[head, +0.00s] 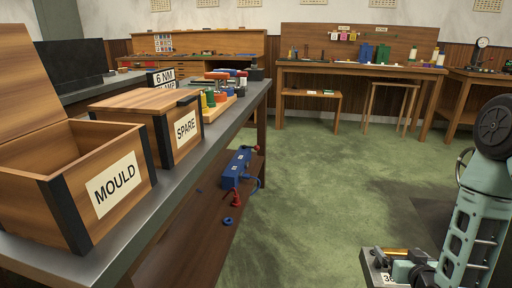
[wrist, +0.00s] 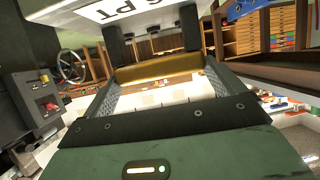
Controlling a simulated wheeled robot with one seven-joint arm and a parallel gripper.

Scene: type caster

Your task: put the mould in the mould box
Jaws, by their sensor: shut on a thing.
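The mould box (head: 68,188) stands open at the near left of the bench in the head view, its lid tilted back and a MOULD label on its front. The part of its inside that shows looks empty. My gripper (head: 405,264) is at the lower right, well apart from the box and over the floor side. It is shut on the mould (head: 376,273), a grey block with a brass part and a white label, partly cut off by the frame edge. In the wrist view, the mould's brass bar (wrist: 158,68) lies across between the fingers, with a PT label above.
A closed SPARE box (head: 150,108) stands just behind the mould box. Beyond it are a coloured stand (head: 216,98) and a 6 NM sign (head: 162,76). A blue device (head: 236,168) sits on the shelf below. The green floor (head: 310,200) between bench and gripper is clear.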

